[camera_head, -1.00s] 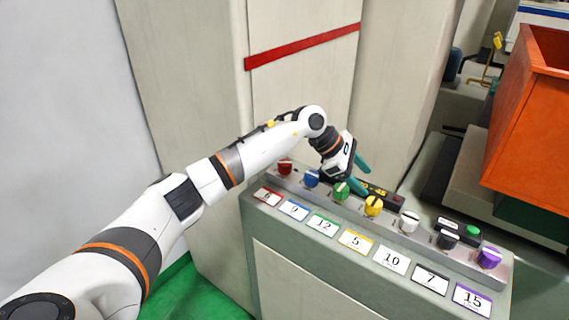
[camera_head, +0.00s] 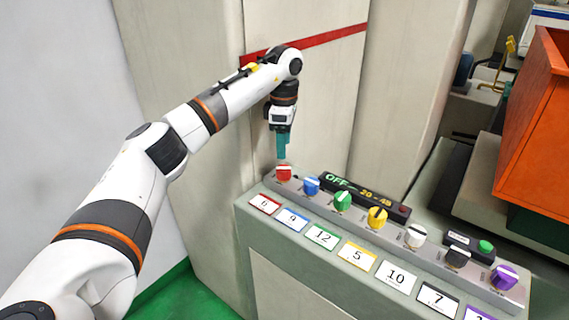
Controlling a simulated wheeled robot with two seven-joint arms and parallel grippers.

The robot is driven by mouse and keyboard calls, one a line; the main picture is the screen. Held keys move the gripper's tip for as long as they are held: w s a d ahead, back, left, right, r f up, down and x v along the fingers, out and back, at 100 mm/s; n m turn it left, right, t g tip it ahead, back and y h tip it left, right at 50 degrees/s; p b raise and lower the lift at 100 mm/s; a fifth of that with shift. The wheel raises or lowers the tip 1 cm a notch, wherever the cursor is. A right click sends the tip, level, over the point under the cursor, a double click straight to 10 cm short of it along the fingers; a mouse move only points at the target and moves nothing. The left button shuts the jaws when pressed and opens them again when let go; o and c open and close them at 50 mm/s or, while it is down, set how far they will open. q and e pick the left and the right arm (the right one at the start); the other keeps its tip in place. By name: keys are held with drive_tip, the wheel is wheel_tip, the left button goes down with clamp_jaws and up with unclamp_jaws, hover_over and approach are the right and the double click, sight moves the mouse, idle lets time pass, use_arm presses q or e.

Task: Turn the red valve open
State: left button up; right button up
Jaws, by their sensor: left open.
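The red valve (camera_head: 284,174) is a small red knob with a white mark, at the left end of a row of coloured knobs on the grey console (camera_head: 300,262). The card below it reads 6. My left gripper (camera_head: 282,157) points straight down right above the red valve, its teal fingers edge-on to the view. The fingertips are at or just above the knob's top; I cannot tell whether they touch it. The gripper is open. My right gripper is not in view.
Blue (camera_head: 311,185), green (camera_head: 343,201), yellow (camera_head: 377,217), white, black and purple knobs run to the right. Behind them a display (camera_head: 362,193) reads OFF and 20-45. An orange bin (camera_head: 535,130) stands at the right. A cabinet wall rises behind the console.

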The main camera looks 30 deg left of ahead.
sight(284, 168)
use_arm(q)
wheel_tip(284, 168, down, 8)
drive_tip(key=shift+w+r+p, duration=0.1)
drive_tip(key=shift+r+p, duration=0.15)
drive_tip(key=shift+p, duration=0.4)
drive_tip(key=c, duration=1)
drive_tip(key=shift+n, duration=0.3)
drive_tip(key=n+p, duration=0.1)
drive_tip(key=n, duration=0.3)
drive_tip(key=shift+r+n, duration=0.1)
drive_tip(key=shift+n, duration=0.2)
drive_tip(key=n, duration=0.5)
drive_tip(key=shift+a+p, duration=0.1)
drive_tip(key=shift+p, duration=0.3)
